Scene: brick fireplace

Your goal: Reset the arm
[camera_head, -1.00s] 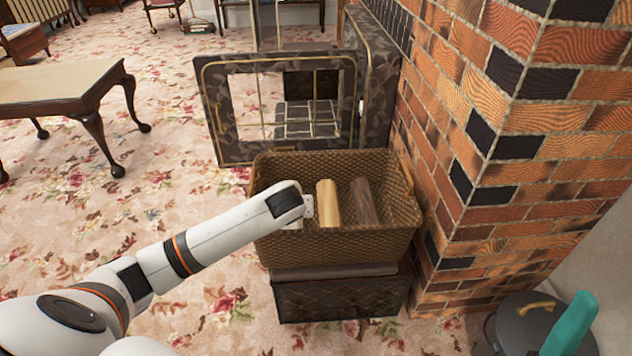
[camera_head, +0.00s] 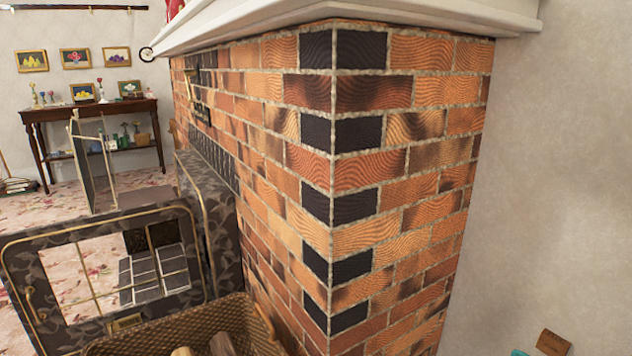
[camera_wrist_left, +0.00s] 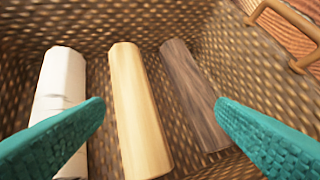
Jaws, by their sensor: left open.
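My left gripper (camera_wrist_left: 160,125) shows in the left wrist view as two teal fingers set wide apart, with nothing between them that they touch. It is over a woven wicker basket (camera_wrist_left: 130,12). Inside the basket lie a white log (camera_wrist_left: 62,85), a tan log (camera_wrist_left: 138,110) and a dark brown log (camera_wrist_left: 192,90), side by side. The left finger overlaps the white log in the picture; I cannot tell whether they touch.
A brick fireplace column (camera_head: 400,170) stands right beside the basket, under a white mantel (camera_head: 360,12). A patterned fire screen (camera_head: 30,260) stands behind the basket. A side table (camera_head: 90,108) is at the back left. A plain wall (camera_head: 560,150) is on the right.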

